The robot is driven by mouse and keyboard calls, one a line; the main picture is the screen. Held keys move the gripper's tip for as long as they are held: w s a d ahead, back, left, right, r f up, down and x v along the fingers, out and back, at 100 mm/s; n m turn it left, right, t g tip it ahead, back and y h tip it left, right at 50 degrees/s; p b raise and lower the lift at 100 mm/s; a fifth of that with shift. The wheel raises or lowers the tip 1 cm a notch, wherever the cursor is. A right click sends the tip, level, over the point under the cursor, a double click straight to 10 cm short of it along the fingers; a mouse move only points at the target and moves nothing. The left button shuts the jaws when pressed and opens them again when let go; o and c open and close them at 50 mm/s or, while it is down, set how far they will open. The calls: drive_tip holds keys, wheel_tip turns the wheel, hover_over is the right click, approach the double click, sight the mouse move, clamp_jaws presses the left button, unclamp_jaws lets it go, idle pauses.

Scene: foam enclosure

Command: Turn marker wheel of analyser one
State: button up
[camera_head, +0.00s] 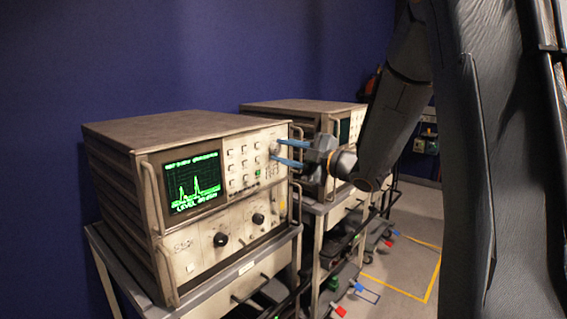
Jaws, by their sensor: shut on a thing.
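The nearer analyser (215,200) stands on a trolley and has a dark screen (194,182) with green traces and text. My gripper (275,152) reaches in from the right to the upper right of its front panel. Its two blue fingers lie one above the other and are shut on a round marker wheel (275,147) beside the button rows. The fingers partly cover the wheel, and its angle is too small to read. Two dark knobs (221,239) sit on the lower panel.
A second analyser (300,108) stands behind on another trolley, partly hidden by my gripper and arm. Metal handles (154,198) stick out at the front panel's sides. The trolley (262,268) carries cables below. Floor with yellow tape (432,280) is open at the right.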

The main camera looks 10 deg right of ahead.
drive_tip(key=shift+n+b, duration=1.5)
drive_tip(key=shift+b, duration=0.15)
drive_tip(key=o, duration=1.1)
drive_tip(key=shift+c, duration=0.2)
drive_tip(key=b+v, duration=0.1)
drive_tip(key=v, duration=0.6)
drive_tip(key=shift+s+d, duration=0.25)
drive_tip(key=shift+s, duration=0.05)
